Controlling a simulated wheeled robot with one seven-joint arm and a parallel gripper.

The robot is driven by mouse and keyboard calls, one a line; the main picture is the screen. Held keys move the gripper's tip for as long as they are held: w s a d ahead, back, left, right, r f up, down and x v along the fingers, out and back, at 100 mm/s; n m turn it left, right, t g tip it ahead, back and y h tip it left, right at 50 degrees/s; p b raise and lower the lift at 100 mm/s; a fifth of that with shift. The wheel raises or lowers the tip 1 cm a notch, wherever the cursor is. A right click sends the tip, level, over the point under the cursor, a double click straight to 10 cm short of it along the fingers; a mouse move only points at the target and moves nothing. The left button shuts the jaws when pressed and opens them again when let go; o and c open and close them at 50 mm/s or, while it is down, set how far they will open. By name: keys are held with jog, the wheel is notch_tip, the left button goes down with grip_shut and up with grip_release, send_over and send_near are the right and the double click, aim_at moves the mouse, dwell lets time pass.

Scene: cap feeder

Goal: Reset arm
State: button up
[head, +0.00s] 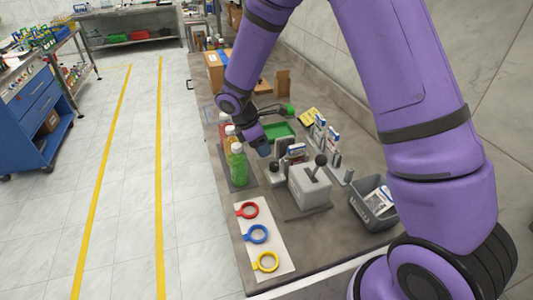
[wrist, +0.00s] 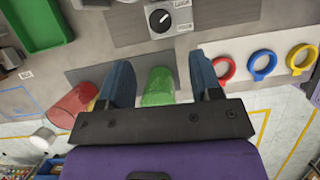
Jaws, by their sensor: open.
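My purple arm reaches over the grey workbench (head: 225,185) in the head view. My gripper (head: 264,150) is near the bottles at the bench's left side. In the wrist view my gripper (wrist: 162,82) has its two blue fingers wide apart, with nothing held. A green bottle (head: 238,168) with a white cap stands upright on a dark mat; in the wrist view the green bottle (wrist: 158,88) shows between and beyond the fingers. A red bottle (wrist: 72,104) shows left of the fingers, and a yellowish one is mostly hidden behind the left finger.
Red (head: 248,210), blue (head: 257,234) and yellow (head: 266,262) rings lie on a white sheet. A grey lever box (head: 311,186), a dark bin (head: 374,204) and a green tray (head: 281,130) stand on the bench. The floor to the left is clear up to a blue cart (head: 35,110).

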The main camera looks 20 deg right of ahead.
jog(key=shift+a+r, duration=0.2)
jog(key=shift+r, duration=0.35)
jog(key=s+d+r+m+t+y, duration=0.1)
jog(key=s+d+r+m, duration=0.35)
jog(key=r, duration=0.55)
jog(key=s+d+r+m+t+y, duration=0.1)
jog(key=s+d+r+m, duration=0.3)
jog(key=r, duration=0.6)
jog(key=s+d+r+m+t+y, duration=0.1)
jog(key=s+r+m, duration=0.3)
jog(key=s, duration=0.6)
jog(key=s+d+r+m+t+y, duration=0.1)
jog(key=s+r+m, duration=0.4)
jog(key=s, duration=0.6)
jog(key=shift+s+d+r+t+y, duration=0.15)
jog(key=shift+d+r+t+y, duration=0.3)
jog(key=shift+t, duration=0.35)
